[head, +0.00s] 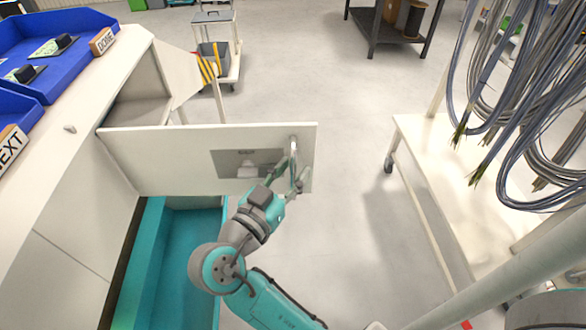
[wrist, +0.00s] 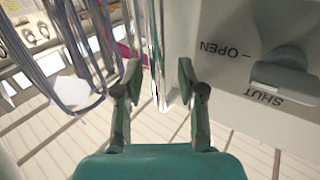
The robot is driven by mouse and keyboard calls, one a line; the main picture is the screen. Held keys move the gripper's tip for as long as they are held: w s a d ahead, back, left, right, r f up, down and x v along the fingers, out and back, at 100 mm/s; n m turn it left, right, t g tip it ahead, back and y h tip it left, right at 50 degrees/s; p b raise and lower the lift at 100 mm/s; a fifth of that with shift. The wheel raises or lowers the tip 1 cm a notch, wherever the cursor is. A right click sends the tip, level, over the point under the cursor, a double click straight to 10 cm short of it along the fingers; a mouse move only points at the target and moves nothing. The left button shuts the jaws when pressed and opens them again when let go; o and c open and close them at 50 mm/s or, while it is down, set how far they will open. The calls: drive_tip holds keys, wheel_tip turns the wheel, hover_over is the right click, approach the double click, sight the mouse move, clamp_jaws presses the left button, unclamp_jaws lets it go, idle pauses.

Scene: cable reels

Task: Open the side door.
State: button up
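The side door (head: 165,165) is a white panel standing well out from the side of the white counter, with its free edge to the right. In the wrist view the door face (wrist: 215,110) fills the right side, with OPEN and SHUT lettering and the knob (wrist: 285,75). My gripper (head: 296,172) is at the door's free edge; in the wrist view its fingers (wrist: 158,82) are apart. A thin shiny upright bar (wrist: 157,50) shows between them; contact cannot be told.
Behind the door is an opening in the counter (head: 140,95). Blue trays (head: 75,30) sit on top. A white table (head: 435,165) stands at right under hanging grey cables (head: 540,90). A small cart (head: 215,50) stands behind. Floor between door and table is clear.

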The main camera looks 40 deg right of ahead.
drive_tip(key=v, duration=1.1)
idle(0.3)
drive_tip(key=d+f+n+t+y, duration=0.2)
drive_tip(key=f+n+t+y, duration=0.25)
drive_tip(key=f+n, duration=0.35)
drive_tip(key=d+f+n+t+y, duration=0.3)
drive_tip(key=f+n+y, duration=0.3)
drive_tip(key=f, duration=0.4)
drive_tip(key=s+a+f+n+y, duration=0.2)
drive_tip(key=s+f+n+y, duration=0.2)
drive_tip(key=s+f, duration=0.3)
drive_tip(key=s+r+m+y, duration=0.1)
drive_tip(key=s+r, duration=0.1)
drive_tip(key=s, duration=0.4)
drive_tip(key=s+r+m+t, duration=0.1)
drive_tip(key=s+r, duration=0.2)
drive_tip(key=s, duration=0.3)
drive_tip(key=s+a+r+m+y, duration=0.1)
drive_tip(key=s+r, duration=0.2)
drive_tip(key=s, duration=0.3)
drive_tip(key=shift+s+r+m+t+y, duration=0.2)
drive_tip(key=shift+m+t+y, duration=0.1)
drive_tip(key=shift+t+y, duration=0.05)
